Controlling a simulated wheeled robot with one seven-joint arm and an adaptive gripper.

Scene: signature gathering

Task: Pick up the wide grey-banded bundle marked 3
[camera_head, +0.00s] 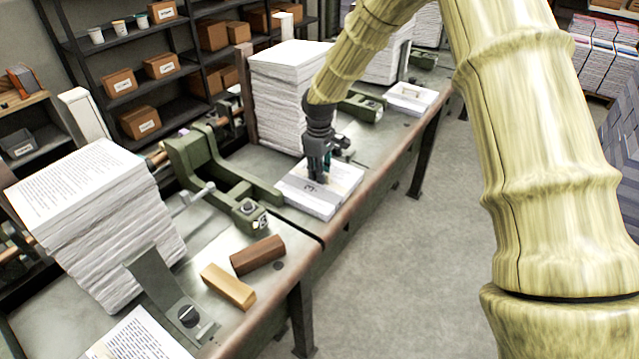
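A wide, low bundle of white paper (337,196) lies on the metal workbench, near the front edge in the middle of the view. A grey band with a dark mark shows on it; the mark is too small to read surely. My dark gripper (319,178) points down over the bundle's top, its fingertips at or just above the paper. Whether the fingers touch the bundle, and how far apart they are, I cannot tell. The gripper hides part of the bundle's top.
A tall paper stack (275,95) stands behind the bundle. A green clamp press (200,165) is to the left, with another paper stack (95,235) beyond. Two wooden blocks (228,287) (258,255) lie near the front edge.

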